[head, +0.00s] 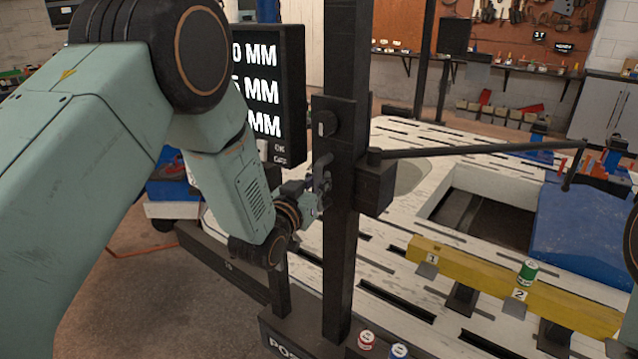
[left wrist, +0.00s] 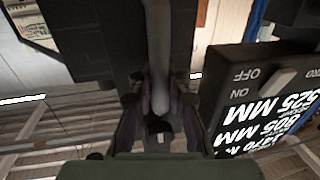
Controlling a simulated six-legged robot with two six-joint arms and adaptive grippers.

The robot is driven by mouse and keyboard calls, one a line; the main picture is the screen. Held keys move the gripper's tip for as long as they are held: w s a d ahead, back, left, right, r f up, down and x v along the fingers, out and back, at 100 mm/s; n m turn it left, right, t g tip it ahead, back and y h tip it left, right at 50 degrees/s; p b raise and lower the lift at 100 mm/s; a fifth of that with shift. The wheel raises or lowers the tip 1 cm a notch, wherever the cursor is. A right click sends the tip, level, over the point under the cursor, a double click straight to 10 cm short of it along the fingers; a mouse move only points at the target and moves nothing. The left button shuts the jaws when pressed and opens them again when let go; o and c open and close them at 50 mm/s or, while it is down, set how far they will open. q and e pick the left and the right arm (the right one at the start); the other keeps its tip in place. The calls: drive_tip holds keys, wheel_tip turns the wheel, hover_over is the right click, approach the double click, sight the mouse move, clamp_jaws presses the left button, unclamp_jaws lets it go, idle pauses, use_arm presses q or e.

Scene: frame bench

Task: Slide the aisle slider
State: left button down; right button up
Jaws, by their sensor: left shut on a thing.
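The aisle slider (head: 375,187) is a dark block on a tall black post (head: 343,240), with a thin measuring arm (head: 480,150) reaching out to the right. My left gripper (head: 321,182) is at the left side of the post, at about the slider's height. In the left wrist view, the gripper (left wrist: 160,112) is shut on a grey bar-like handle (left wrist: 158,50), with one dark finger on each side. The handle's far end and its join to the slider are hidden. My right gripper is not in view.
A black display (head: 268,90) with MM readings stands left of the post.

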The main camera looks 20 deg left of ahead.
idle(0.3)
use_arm(q)
drive_tip(key=c, duration=1.7)
unclamp_jaws()
drive_tip(key=o, duration=0.3)
drive_tip(key=shift+s+r, duration=0.15)
drive_tip(key=shift+s, duration=0.05)
drive_tip(key=shift+o, duration=0.5)
drive_tip(key=shift+w, duration=0.15)
drive_tip(key=s+a, duration=0.2)
drive_tip(key=s, duration=1)
drive_tip(key=shift+f, duration=0.2)
